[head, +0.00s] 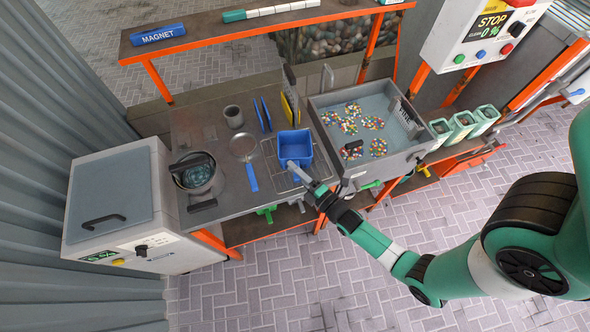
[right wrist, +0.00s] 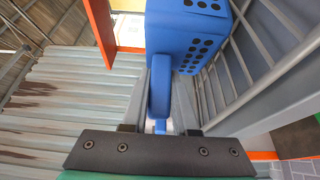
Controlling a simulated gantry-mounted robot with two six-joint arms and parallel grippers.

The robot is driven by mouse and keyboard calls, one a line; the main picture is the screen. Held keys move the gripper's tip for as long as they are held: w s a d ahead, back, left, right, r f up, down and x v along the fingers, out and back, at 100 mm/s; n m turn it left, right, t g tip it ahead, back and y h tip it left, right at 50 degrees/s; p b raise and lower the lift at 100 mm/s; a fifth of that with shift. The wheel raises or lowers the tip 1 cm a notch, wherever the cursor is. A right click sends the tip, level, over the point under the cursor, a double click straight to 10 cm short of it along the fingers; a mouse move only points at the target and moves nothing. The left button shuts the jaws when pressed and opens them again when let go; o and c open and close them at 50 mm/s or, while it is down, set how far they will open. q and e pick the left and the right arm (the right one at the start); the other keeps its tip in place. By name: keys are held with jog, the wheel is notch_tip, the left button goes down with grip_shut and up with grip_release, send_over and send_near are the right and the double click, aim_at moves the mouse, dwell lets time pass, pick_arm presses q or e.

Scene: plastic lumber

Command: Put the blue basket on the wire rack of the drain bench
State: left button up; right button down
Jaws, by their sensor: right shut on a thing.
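The blue basket (head: 295,143) is over the wire rack (head: 322,168) in the middle of the drain bench (head: 215,210) in the head view. My right gripper (head: 298,175) reaches in from the lower right and is shut on the basket's handle. In the right wrist view the handle sits between the fingers (right wrist: 160,115), and the perforated basket (right wrist: 205,35) extends beyond them. Rack-like bars (right wrist: 255,65) run close along the basket's right side there. I cannot tell whether the basket touches the rack. My left gripper is not in view.
A blue-handled sieve (head: 244,149) and a pot (head: 196,175) lie left of the basket. Blue and yellow boards (head: 289,110) stand behind it. A grey tray of colored pellets (head: 345,108) is close on the right. An orange-framed shelf (head: 215,38) spans the back.

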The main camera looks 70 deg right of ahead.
jog(key=c, duration=0.6)
grip_release()
jog(key=shift+s, duration=0.1)
jog(key=v, duration=1.1)
jog(key=shift+s, duration=0.2)
jog(key=shift+a, duration=0.1)
